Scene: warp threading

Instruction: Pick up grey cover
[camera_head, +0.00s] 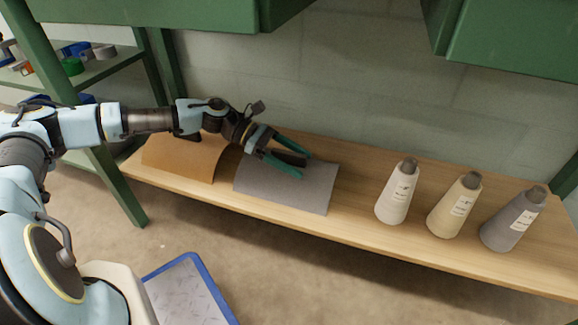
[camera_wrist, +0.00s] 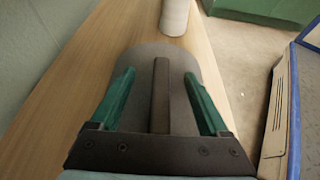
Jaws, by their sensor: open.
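The grey cover (camera_head: 287,190) is a slightly curved sheet on the wooden shelf, between an orange-brown sheet and the cones. It also shows in the wrist view (camera_wrist: 150,54), under and beyond my fingers. My gripper (camera_head: 304,169) is over the cover's far side, its two green fingers spread apart. In the wrist view my gripper (camera_wrist: 168,76) has nothing between its fingers but a dark bar running along the middle. I cannot tell whether the fingers touch the cover.
An orange-brown sheet (camera_head: 183,158) lies to the left on the wooden shelf (camera_head: 345,225). A white cone (camera_head: 397,192), a cream cone (camera_head: 455,206) and a grey cone (camera_head: 512,220) stand to the right. Green cabinets (camera_head: 510,38) hang above. A blue-rimmed tray (camera_head: 190,290) is below.

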